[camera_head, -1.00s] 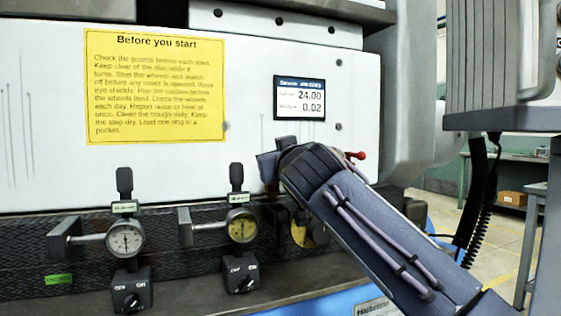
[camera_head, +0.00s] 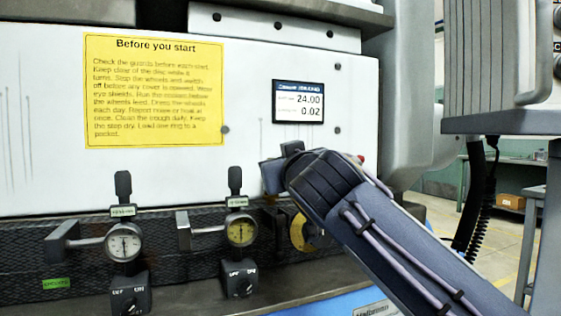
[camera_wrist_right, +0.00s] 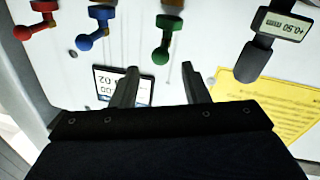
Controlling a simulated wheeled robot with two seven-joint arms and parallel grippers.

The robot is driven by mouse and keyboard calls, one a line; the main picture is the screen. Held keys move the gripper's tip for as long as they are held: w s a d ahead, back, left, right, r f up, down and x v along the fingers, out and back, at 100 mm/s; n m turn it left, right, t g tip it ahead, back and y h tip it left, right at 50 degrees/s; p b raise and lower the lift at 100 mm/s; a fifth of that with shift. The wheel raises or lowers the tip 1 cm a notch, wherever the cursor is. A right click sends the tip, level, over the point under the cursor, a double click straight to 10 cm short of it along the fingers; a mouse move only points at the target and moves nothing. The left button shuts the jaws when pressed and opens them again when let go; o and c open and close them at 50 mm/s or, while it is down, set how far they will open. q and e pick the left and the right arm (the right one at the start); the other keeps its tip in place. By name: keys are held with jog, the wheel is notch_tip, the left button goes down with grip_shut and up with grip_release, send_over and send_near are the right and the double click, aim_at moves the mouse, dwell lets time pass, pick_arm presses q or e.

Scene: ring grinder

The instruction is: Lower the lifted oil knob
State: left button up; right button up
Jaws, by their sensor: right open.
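My right gripper (camera_head: 280,165) is in front of the white panel, below the small display; its fingers are apart and nothing is between them in the right wrist view (camera_wrist_right: 158,78). That view, turned upside down, shows a red knob (camera_wrist_right: 33,25), a blue knob (camera_wrist_right: 92,35) and a green knob (camera_wrist_right: 165,42) on the panel, beyond the fingertips. The green one lies closest to the gripper's line, apart from the fingers. No oil label is readable, so I cannot tell which is the oil knob. In the head view my arm hides most of this area. My left gripper is out of view.
A display (camera_head: 299,101) and a yellow notice (camera_head: 154,91) are on the panel. Dial gauges (camera_head: 124,242) stand on a ledge below. A digital gauge (camera_wrist_right: 262,45) shows in the wrist view. A grey housing (camera_head: 500,70) hangs at the right.

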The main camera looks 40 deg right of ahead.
jog(key=v, duration=0.2)
jog(key=shift+s+a, duration=0.2)
jog(key=shift+s, duration=0.15)
jog(key=shift+f, duration=0.1)
